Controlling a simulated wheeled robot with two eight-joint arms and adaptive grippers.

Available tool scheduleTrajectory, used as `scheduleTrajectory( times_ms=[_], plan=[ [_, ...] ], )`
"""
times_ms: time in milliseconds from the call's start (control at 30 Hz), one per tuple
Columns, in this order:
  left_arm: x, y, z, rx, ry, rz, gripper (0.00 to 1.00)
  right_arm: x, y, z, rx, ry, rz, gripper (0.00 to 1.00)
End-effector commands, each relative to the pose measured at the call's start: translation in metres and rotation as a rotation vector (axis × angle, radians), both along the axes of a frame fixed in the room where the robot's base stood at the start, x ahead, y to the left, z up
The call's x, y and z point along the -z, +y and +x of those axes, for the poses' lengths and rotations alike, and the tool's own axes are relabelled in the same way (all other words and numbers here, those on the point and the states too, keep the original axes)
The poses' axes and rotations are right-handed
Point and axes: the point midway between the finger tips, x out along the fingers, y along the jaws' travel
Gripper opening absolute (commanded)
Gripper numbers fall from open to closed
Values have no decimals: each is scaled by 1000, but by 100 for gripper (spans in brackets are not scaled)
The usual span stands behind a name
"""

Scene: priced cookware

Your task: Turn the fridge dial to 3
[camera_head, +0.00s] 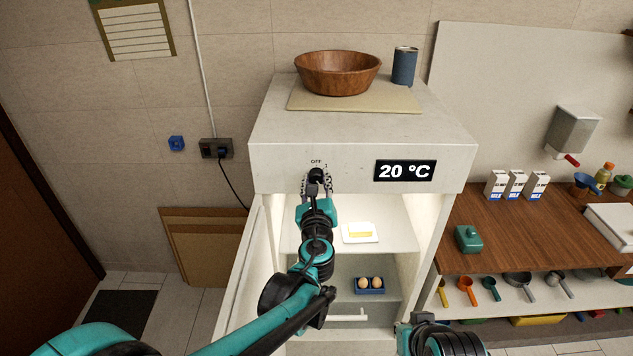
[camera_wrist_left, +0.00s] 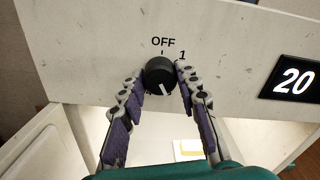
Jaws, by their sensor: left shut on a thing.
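The fridge (camera_head: 285,150) stands in the middle with its lit inside showing. Its black round dial (camera_head: 316,174) is on the front panel below the word OFF. The dial also shows in the left wrist view (camera_wrist_left: 160,74), with OFF above it and a 1 at its upper right; other marks are hidden or out of view. A white line on the knob points down and slightly right. My left gripper (camera_wrist_left: 158,85) is shut on the dial, one finger on each side. The display (camera_head: 405,171) reads 20 °C. Part of my right arm (camera_head: 445,338) shows at the bottom; its gripper is out of view.
The open fridge door (camera_head: 237,275) stands left of my left arm. Inside are a butter dish (camera_head: 360,233) and eggs in a blue tray (camera_head: 369,285). A wooden bowl (camera_head: 337,72) and blue can (camera_head: 404,66) stand on top. A wooden counter (camera_head: 510,235) is at right.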

Motion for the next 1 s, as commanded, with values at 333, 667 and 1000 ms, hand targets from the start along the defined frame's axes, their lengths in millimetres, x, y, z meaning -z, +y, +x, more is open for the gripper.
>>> scheduleTrajectory(
  times_ms=[333, 667, 1000],
  plan=[
    [2, 0, -1, 2, 2, -1, 3, 0, 0, 0, 0, 0, 0, 0],
    [1, 0, 0, 0, 1, 0, 53, 0, 0, 0, 0, 0, 0, 0],
    [1, -1, -36, 3, 1, 1, 53, 0, 0, 0, 0, 0, 0, 0]
  ],
)
